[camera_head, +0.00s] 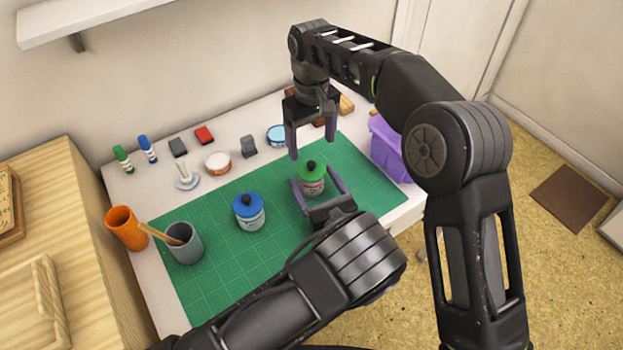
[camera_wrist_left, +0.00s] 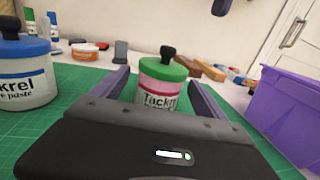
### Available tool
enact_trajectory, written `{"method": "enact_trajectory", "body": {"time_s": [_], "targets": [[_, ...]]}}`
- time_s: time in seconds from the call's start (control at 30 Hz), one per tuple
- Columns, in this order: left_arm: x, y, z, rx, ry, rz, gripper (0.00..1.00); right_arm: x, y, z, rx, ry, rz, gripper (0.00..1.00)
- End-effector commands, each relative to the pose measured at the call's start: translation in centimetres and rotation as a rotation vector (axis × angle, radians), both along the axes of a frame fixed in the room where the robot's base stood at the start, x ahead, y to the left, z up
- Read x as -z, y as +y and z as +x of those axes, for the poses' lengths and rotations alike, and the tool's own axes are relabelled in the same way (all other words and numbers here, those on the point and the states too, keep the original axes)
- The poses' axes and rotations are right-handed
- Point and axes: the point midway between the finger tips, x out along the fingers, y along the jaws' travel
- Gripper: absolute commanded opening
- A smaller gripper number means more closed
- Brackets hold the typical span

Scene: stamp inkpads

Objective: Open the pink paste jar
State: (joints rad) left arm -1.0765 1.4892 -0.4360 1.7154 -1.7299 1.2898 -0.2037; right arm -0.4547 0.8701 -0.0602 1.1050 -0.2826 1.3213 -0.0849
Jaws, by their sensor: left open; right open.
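The pink paste jar (camera_head: 312,187) stands upright on the green mat, with a green lid and a black knob (camera_head: 312,164) on top. It also shows in the left wrist view (camera_wrist_left: 158,96), with the lid on. My left gripper (camera_head: 316,186) is open, low over the mat, with one finger on each side of the jar; I cannot tell whether they touch it. My right gripper (camera_head: 312,150) is open and empty, pointing down above and behind the jar's knob. A blue-lidded paste jar (camera_head: 249,212) stands to the left on the mat.
The green mat (camera_head: 210,290) has free room at its front left. A purple bin (camera_head: 390,150) stands close on the right. A grey cup (camera_head: 185,244) and an orange cup (camera_head: 126,228) stand at the left. Several small items line the back of the table.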

Motion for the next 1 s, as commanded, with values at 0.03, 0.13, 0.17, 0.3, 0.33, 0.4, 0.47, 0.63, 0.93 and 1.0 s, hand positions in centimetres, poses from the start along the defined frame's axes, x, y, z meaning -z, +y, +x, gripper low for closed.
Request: {"method": "enact_trajectory", "body": {"time_s": [0.03,0.13,0.17,0.3,0.33,0.4,0.47,0.63,0.93,1.0], "targets": [[0.1,0.4,0.8,-0.002,0.002,-0.002,0.83,0.0,0.0,0.0,0.000,0.000,0.000,0.80],[0.1,1.1,2.4,-0.001,0.002,-0.001,0.83,0.1,0.0,0.0,0.000,0.000,0.000,0.80],[0.1,1.3,2.7,-0.001,0.003,-0.001,0.83,0.1,0.0,0.0,0.000,0.000,0.000,0.80],[0.1,1.7,4.0,0.000,0.002,0.000,0.83,0.0,0.0,0.0,0.000,0.000,0.000,0.80],[0.1,1.8,4.1,0.000,0.002,0.000,0.83,0.0,0.0,0.0,0.000,0.000,0.000,0.80],[0.1,1.9,4.4,0.001,0.003,0.000,0.83,0.0,0.0,0.0,0.000,0.000,0.000,0.80],[0.1,1.9,4.4,0.001,0.004,0.001,0.83,0.0,0.0,0.0,0.000,0.000,0.000,0.80],[0.1,1.9,4.4,0.002,0.004,0.001,0.83,0.0,0.0,0.0,0.000,0.000,0.000,0.80],[0.0,1.9,4.4,0.001,0.002,0.000,0.63,0.0,0.0,0.0,0.000,0.000,0.000,0.80],[0.0,1.9,4.4,0.002,0.002,0.000,0.57,0.0,0.0,0.0,0.000,0.000,0.000,0.80]]}}
